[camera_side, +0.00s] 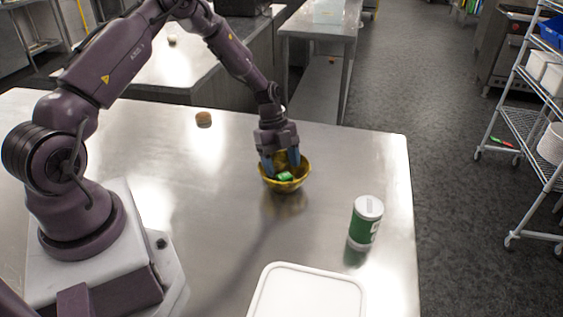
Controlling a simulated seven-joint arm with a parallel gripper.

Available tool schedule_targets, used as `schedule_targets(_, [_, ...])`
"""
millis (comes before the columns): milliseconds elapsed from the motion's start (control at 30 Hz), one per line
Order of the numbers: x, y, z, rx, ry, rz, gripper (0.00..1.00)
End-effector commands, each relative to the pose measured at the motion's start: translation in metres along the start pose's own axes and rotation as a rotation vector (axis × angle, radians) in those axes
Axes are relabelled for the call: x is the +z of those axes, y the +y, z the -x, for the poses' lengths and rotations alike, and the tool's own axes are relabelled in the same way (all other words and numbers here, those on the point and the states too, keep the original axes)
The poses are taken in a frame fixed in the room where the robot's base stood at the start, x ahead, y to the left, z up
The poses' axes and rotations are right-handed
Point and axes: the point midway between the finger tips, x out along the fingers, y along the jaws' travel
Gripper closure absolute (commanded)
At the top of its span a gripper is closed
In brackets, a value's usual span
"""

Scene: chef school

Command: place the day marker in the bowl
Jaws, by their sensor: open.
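A yellow-brown bowl (285,186) stands on the steel table. A small green object with a pale part, which looks like the day marker (285,176), lies inside the bowl. My gripper (281,164) points down at the bowl, with its blue fingertips at or just inside the back of the rim. The fingers are apart, and the green object lies just below and in front of them. I cannot tell whether a finger touches the object or the bowl.
A green and white can (365,223) stands upright right of the bowl. A white lidded container (308,292) is at the front edge. A small brown item (203,119) lies at the back left. The steel table (215,200) is clear between them. A wire shelf rack (535,120) stands beyond, at right.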

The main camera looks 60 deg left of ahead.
Motion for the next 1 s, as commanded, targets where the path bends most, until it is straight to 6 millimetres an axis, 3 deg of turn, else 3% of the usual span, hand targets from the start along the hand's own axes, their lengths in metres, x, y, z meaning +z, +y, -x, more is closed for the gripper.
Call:
schedule_targets(133, [-0.002, 0.0, 0.007, -0.001, -0.001, 0.0, 0.33])
schedule_targets(533, [-0.024, 0.0, 0.059, -0.001, -0.001, 0.0, 0.33])
schedule_targets(867, [-0.027, 0.0, 0.065, 0.001, 0.0, 0.002, 0.33])
schedule_targets(1000, [-0.027, 0.0, 0.065, 0.001, 0.0, 0.08, 0.33])
